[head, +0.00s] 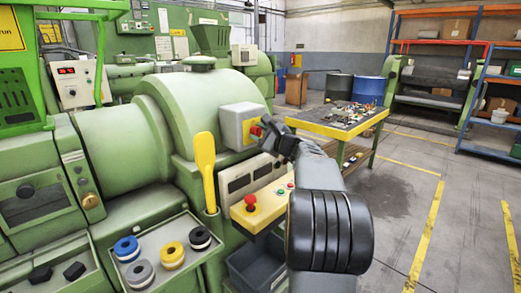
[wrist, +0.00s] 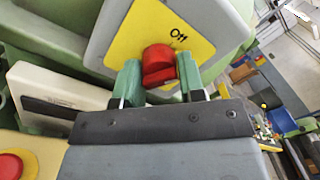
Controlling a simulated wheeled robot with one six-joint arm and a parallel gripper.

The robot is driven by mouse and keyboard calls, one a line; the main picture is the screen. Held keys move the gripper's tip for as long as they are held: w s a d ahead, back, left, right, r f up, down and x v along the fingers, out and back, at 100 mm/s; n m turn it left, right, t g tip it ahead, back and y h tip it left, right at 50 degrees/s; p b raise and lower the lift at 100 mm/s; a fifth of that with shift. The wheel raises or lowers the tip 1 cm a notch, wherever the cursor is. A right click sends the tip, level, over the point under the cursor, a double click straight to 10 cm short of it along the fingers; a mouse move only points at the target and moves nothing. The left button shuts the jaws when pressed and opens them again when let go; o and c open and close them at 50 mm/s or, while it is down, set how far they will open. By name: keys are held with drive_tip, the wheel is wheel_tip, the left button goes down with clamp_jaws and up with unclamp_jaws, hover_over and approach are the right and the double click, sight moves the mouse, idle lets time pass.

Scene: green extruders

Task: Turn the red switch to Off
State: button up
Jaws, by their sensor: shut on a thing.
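The red switch (wrist: 158,62) sits on a yellow plate (wrist: 130,42) on a grey box. Which way the switch points is hard to tell.
Below the box is a yellow-edged panel with a red mushroom button (head: 251,202). A yellow paddle-shaped piece (head: 205,165) stands left of it. A yellow table (head: 340,120) with small parts stands behind my arm. The floor to the right is open.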

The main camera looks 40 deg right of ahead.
drive_tip(key=n+b, duration=0.1)
drive_tip(key=b, duration=0.1)
drive_tip(key=f+n+b, duration=0.1)
drive_tip(key=n+b, duration=0.1)
drive_tip(key=shift+n+b, duration=0.3)
drive_tip(key=n+b, duration=0.2)
drive_tip(key=b, duration=0.1)
drive_tip(key=shift+r+n, duration=0.25)
drive_tip(key=shift+n, duration=0.15)
drive_tip(key=o, duration=0.9)
drive_tip(key=shift+r, duration=0.15)
drive_tip(key=s, duration=0.4)
drive_tip(key=s+d, duration=0.1)
drive_tip(key=s, duration=0.4)
drive_tip(key=s+d, duration=0.1)
drive_tip(key=s, duration=0.3)
drive_tip(key=shift+s+d+f+b, duration=0.2)
drive_tip(key=shift+s+f+b, duration=0.1)
drive_tip(key=shift+b, duration=0.1)
